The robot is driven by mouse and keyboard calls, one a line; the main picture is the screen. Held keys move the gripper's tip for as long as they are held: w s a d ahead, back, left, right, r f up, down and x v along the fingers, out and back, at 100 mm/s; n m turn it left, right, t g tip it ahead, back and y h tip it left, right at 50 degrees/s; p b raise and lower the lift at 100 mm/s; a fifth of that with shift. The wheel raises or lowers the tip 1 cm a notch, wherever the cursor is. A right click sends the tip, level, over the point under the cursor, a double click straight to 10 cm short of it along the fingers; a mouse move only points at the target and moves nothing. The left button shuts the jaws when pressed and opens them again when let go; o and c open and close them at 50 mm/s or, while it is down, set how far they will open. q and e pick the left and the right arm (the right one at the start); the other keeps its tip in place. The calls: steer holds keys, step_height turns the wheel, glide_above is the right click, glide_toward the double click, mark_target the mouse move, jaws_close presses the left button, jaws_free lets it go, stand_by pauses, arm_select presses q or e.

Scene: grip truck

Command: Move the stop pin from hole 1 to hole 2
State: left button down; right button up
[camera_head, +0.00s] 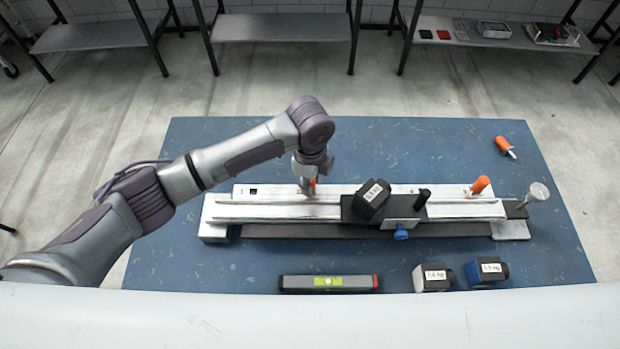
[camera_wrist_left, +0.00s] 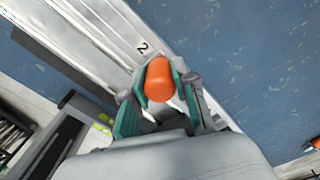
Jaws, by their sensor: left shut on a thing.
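The stop pin (camera_wrist_left: 160,80) has an orange cap and sits between the teal pads of my left gripper (camera_wrist_left: 157,100) in the left wrist view, close to the printed "2". In the head view my left gripper (camera_head: 307,187) points down over the back strip of the silver rail (camera_head: 275,211), and only a sliver of orange shows there. The gripper is shut on the pin. The pin's lower end and hole 2 are hidden, so I cannot tell whether the pin is seated. Hole 1 (camera_head: 253,191) shows as a dark, empty square near the printed "1". My right gripper is not in view.
A carriage with a black weight (camera_head: 372,200) stands on the rail right of the gripper. A second orange pin (camera_head: 480,184) stands further right. An orange-handled tool (camera_head: 505,146), a level (camera_head: 328,283) and two weights (camera_head: 433,277) (camera_head: 486,272) lie on the blue table (camera_head: 400,150).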

arm_select(q)
steer(key=c, duration=0.9)
jaws_free()
steer(key=shift+o, duration=0.4)
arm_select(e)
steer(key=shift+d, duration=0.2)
arm_select(q)
step_height(320, 180, up, 12)
